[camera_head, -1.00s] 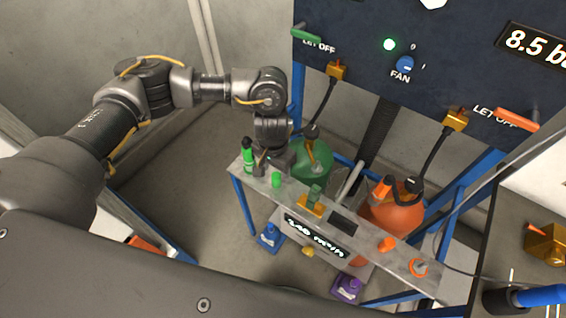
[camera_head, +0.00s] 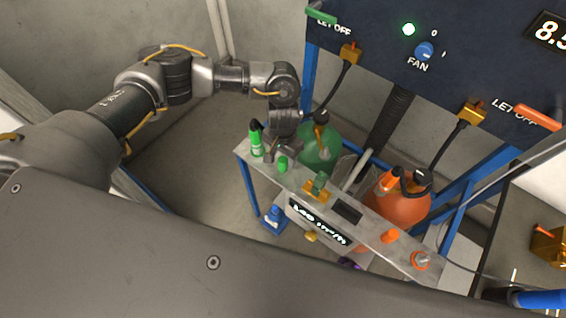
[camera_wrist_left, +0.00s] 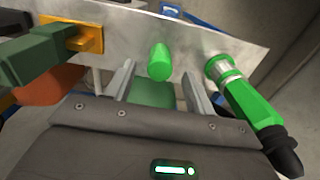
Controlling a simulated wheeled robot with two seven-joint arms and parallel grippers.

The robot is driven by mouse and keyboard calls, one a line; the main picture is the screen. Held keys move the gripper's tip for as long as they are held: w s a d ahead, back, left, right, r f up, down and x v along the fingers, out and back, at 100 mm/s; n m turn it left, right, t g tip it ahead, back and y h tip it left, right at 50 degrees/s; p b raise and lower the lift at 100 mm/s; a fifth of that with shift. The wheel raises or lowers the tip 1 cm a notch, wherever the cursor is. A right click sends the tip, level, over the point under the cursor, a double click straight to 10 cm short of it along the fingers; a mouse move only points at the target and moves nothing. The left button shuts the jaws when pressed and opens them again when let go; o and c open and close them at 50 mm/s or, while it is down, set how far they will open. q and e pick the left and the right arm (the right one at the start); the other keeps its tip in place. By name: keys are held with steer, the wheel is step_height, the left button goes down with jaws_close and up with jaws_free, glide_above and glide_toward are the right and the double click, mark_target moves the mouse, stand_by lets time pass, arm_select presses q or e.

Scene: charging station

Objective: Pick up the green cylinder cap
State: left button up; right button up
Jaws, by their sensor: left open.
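The green cylinder cap (camera_head: 283,164) is a small bright green upright cylinder on the narrow grey shelf (camera_head: 378,243), near its left end. In the left wrist view the cap (camera_wrist_left: 159,62) shows in the gap between my left gripper's two fingers. My left gripper (camera_head: 281,153) is open and empty, just behind the cap in the head view. In the left wrist view the fingers (camera_wrist_left: 160,84) point toward the cap; I cannot tell whether they touch it. My right gripper is not in view.
A green black-tipped tool (camera_head: 256,140) stands left of the cap and appears close to a finger in the wrist view (camera_wrist_left: 250,105). A green connector on a yellow mount (camera_head: 317,188) is on the other side. Green (camera_head: 318,152) and orange (camera_head: 397,207) tanks stand behind the shelf.

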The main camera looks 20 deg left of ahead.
mark_target(283, 159)
arm_select(q)
step_height(283, 159, down, 4)
steer(key=shift+s+r+p, duration=0.1)
steer(key=shift+s+p, duration=0.05)
steer(key=shift+p, duration=0.3)
steer(key=shift+f, duration=0.5)
steer(key=c, duration=1)
steer(key=shift+c, duration=0.3)
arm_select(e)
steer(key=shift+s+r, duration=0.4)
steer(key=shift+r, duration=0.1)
arm_select(q)
steer(key=shift+r, duration=0.1)
